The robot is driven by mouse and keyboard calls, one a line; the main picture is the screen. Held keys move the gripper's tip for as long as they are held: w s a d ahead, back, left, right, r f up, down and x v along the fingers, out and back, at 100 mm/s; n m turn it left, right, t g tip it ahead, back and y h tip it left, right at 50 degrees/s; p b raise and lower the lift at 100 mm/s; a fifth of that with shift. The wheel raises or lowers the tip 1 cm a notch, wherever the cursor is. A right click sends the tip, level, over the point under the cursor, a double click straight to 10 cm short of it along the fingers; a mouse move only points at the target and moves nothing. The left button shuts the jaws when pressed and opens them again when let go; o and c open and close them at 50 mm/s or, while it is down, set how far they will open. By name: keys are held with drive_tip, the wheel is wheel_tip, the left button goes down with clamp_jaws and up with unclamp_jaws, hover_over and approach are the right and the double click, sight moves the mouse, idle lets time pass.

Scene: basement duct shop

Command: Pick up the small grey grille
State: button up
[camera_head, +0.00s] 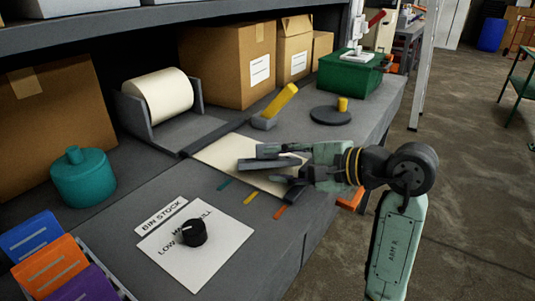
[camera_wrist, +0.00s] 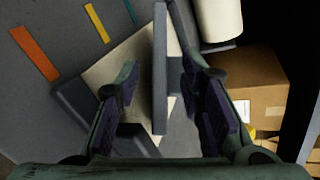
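A thin grey slab, which looks like the small grey grille (camera_head: 262,164), lies over the cream sheet (camera_head: 222,152) on the bench. In the wrist view the grille (camera_wrist: 160,75) shows as a narrow upright strip between my fingers. My gripper (camera_wrist: 155,62) is open around it. A clear gap shows on the left finger's side, and the right finger is closer to the strip. In the head view my gripper (camera_head: 284,170) reaches in from the right, low over the sheet, and partly hides the grille. Contact with either finger cannot be made out.
A grey holder with a yellow piece (camera_head: 279,103) and a round dark disc (camera_head: 330,116) stand behind. A paper roll (camera_head: 160,94), cardboard boxes (camera_head: 230,65) and a green bin (camera_head: 349,73) line the back. A black knob (camera_head: 194,233) and teal jar (camera_head: 82,178) are nearer.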

drive_tip(key=shift+w+a+f, duration=0.1)
drive_tip(key=shift+a, duration=0.05)
drive_tip(key=shift+c, duration=0.6)
clamp_jaws()
